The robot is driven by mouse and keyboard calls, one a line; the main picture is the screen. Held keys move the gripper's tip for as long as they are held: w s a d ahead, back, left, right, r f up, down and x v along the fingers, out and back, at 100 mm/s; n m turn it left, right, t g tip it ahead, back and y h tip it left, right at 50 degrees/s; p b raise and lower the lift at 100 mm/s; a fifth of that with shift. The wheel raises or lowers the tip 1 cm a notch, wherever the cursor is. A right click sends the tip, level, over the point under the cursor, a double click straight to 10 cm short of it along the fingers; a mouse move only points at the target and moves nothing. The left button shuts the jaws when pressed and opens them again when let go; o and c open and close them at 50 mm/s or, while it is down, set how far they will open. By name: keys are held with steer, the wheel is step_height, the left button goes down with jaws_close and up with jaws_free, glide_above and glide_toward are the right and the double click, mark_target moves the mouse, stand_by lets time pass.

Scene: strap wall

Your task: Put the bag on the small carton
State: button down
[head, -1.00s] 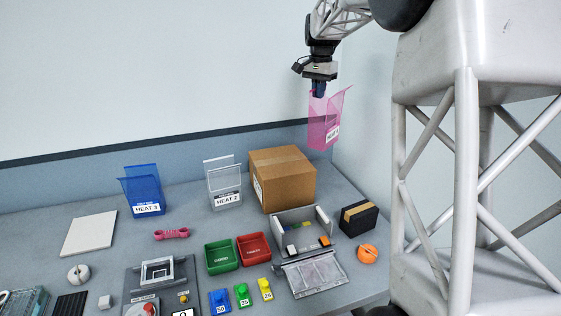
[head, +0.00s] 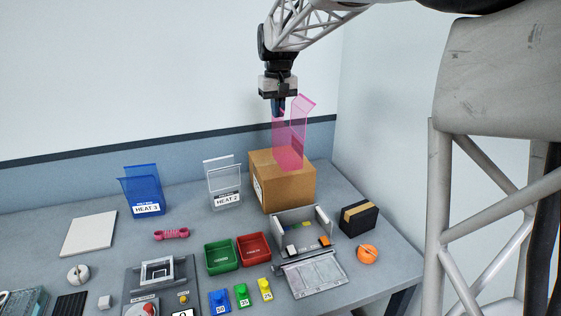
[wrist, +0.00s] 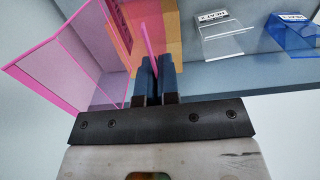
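My gripper (head: 278,112) is shut on the near wall of a pink translucent open-topped pocket (head: 289,148). In the wrist view the pink pocket (wrist: 62,70) hangs from my fingers (wrist: 154,82), one panel between them. In the head view it hangs upright in front of the brown taped carton (head: 290,190); I cannot tell whether it touches the carton. No other bag-like thing shows clearly. A smaller black carton with a tan band (head: 359,218) stands to the right of the brown one.
A clear pocket marked HEAT 2 (head: 225,190) and a blue HEAT 3 pocket (head: 143,195) stand left of the carton. In front are a grey open case (head: 310,270), a green bin (head: 219,256), a red bin (head: 253,250) and an orange roll (head: 368,254). The wall is behind.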

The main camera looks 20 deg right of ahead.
step_height(320, 180, down, 3)
steer(key=shift+f, duration=0.2)
steer(key=shift+w, duration=0.1)
steer(key=w+d+f, duration=0.1)
steer(key=w+d, duration=0.1)
steer(key=w, duration=1.3)
steer(key=shift+w+f, duration=0.2)
steer(key=shift+w, duration=0.15)
stand_by(0.3)
steer(key=shift+f, duration=1.9)
steer(key=c, duration=1.4)
jaws_free()
steer(key=shift+o, duration=0.2)
